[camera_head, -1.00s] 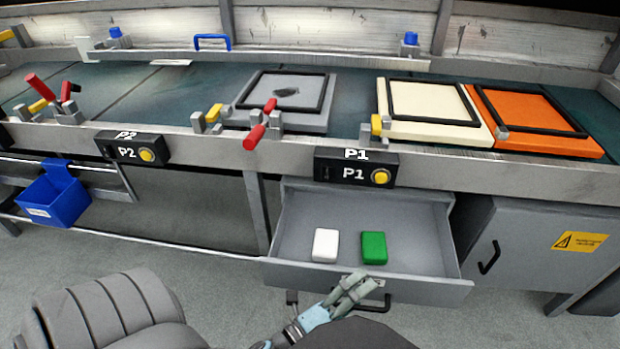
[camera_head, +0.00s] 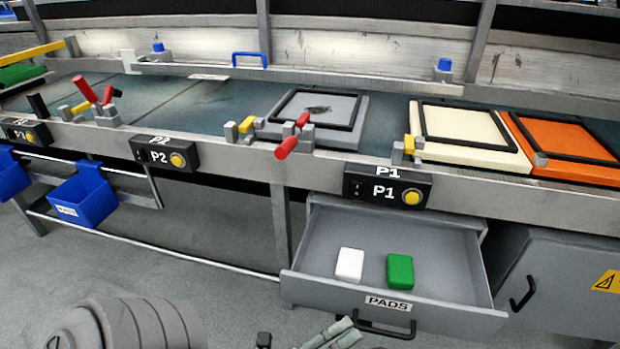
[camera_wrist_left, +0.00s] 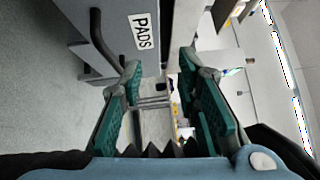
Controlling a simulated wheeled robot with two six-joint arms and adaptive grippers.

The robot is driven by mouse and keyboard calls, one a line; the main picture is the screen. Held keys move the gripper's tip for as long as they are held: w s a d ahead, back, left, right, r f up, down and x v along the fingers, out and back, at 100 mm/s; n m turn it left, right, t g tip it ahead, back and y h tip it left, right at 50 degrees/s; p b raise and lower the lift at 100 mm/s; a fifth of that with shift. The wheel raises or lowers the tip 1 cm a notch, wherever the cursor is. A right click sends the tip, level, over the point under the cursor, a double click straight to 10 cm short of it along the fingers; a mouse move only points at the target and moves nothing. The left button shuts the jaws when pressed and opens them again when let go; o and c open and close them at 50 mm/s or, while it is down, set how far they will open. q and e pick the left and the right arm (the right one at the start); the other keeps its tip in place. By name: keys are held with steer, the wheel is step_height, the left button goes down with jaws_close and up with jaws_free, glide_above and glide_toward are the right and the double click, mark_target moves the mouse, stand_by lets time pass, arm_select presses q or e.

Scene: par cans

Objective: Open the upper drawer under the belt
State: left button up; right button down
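The upper drawer (camera_head: 402,300) under the belt stands open, with a PADS label on its front. A white pad (camera_head: 349,265) and a green pad (camera_head: 400,271) lie inside. Its dark handle (camera_head: 384,327) also shows in the left wrist view (camera_wrist_left: 101,43), left of the PADS label (camera_wrist_left: 142,31). My left gripper (camera_wrist_left: 162,88) is open and empty, its green-padded fingers apart from the handle. In the head view, only part of my left gripper (camera_head: 334,336) shows at the bottom edge, just left of the handle. My right gripper is not in view.
A grey cabinet (camera_head: 566,275) with a handle stands right of the drawer. The P1 button box (camera_head: 388,188) sits above the drawer. Blue bins (camera_head: 84,196) hang at the left. The floor (camera_head: 215,235) left of the drawer is clear.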

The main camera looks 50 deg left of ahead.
arm_select(q)
steer(key=s+f, duration=0.2)
steer(key=s, duration=0.4)
steer(key=shift+s+a+g, duration=0.3)
steer(key=shift+s+a, duration=0.1)
steer(key=shift+a, duration=0.05)
steer(key=shift+p, duration=0.55)
